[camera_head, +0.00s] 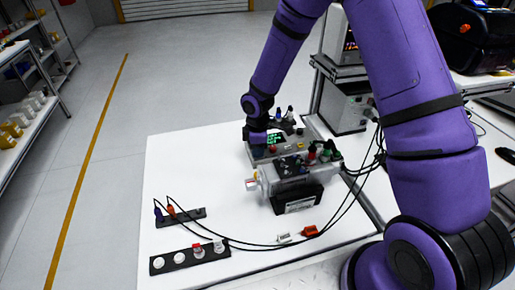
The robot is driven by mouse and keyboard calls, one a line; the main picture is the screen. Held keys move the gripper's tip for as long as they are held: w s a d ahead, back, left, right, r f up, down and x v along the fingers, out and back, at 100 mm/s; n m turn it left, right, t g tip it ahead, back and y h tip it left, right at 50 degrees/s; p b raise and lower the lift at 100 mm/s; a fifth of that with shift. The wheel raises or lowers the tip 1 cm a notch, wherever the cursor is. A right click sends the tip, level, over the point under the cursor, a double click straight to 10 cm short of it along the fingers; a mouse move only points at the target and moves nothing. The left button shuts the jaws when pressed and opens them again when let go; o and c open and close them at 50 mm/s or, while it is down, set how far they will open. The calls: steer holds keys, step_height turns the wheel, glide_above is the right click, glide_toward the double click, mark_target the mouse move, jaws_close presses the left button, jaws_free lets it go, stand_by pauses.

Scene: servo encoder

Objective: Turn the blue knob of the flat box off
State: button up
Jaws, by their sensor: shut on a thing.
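The flat box (308,133) is grey with a small lit green display (277,138) and stands toward the back of the white table. My purple arm reaches down to it from above. My gripper (258,147) is at the left end of the box's top face, shut on the blue knob there. The knob is mostly hidden by the gripper, so its turn angle cannot be read. A red knob (273,149) shows just right of the gripper.
A motor-like unit (268,183) with a black block (298,201) stands in front of the box. Black cables loop across the white table (185,165). Two black strips (190,258) with plugs lie front left. The table's left middle is clear.

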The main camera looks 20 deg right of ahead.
steer(key=o, duration=0.9)
steer(key=shift+o, duration=0.2)
steer(key=shift+r, duration=0.1)
step_height(320, 180, up, 11)
steer(key=shift+f, duration=0.2)
steer(key=shift+d+r, duration=0.1)
